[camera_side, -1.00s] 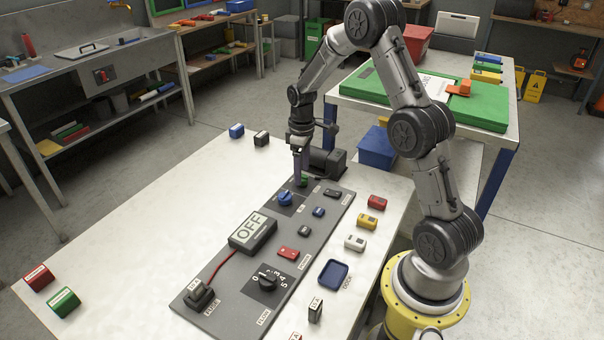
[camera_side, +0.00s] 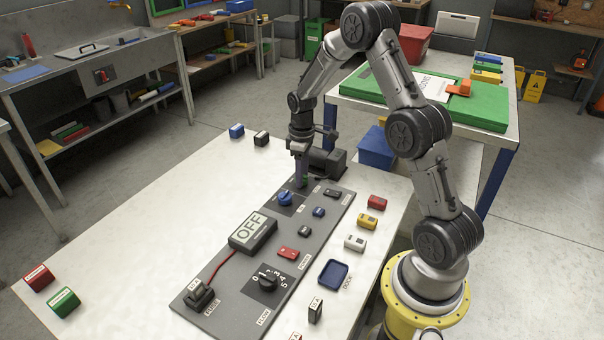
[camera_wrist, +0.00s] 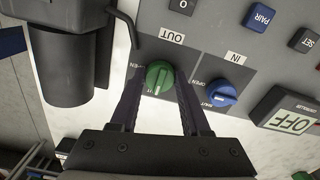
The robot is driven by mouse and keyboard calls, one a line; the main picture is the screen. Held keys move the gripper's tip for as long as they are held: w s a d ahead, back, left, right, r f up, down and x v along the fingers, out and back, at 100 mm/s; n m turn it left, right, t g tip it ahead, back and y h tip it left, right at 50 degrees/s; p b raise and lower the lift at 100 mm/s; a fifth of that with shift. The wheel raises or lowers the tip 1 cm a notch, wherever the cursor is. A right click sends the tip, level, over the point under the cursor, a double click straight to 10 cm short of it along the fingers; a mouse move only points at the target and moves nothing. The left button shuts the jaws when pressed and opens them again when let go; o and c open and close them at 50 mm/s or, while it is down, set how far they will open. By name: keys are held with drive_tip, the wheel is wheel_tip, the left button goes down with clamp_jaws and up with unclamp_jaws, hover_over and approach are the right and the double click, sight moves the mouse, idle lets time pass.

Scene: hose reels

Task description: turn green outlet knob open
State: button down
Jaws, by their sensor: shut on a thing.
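The green outlet knob (camera_wrist: 158,78) sits on its dark plate under the OUT label (camera_wrist: 172,38) in the wrist view. My gripper (camera_wrist: 160,82) is shut on the knob, with one dark finger on each side of it. In the side view my gripper (camera_side: 301,180) points straight down at the far end of the grey panel (camera_side: 225,288) and hides most of the green knob. The words beside the knob are partly covered by the fingers, so its exact setting is hard to read.
The blue IN knob (camera_wrist: 222,94) is close beside the green one. A dark pump-like body (camera_side: 328,161) stands right behind the gripper. The OFF display box (camera_side: 253,231) and several small coloured blocks lie nearer.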

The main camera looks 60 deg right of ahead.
drive_tip(key=shift+m, duration=0.3)
drive_tip(key=m, duration=0.3)
drive_tip(key=shift+m, duration=0.4)
drive_tip(key=m, duration=0.9)
drive_tip(key=shift+a, duration=0.1)
drive_tip(key=shift+w+r+m, duration=0.1)
drive_tip(key=shift+m, duration=2.1)
drive_tip(key=shift+c, duration=1.9)
unclamp_jaws()
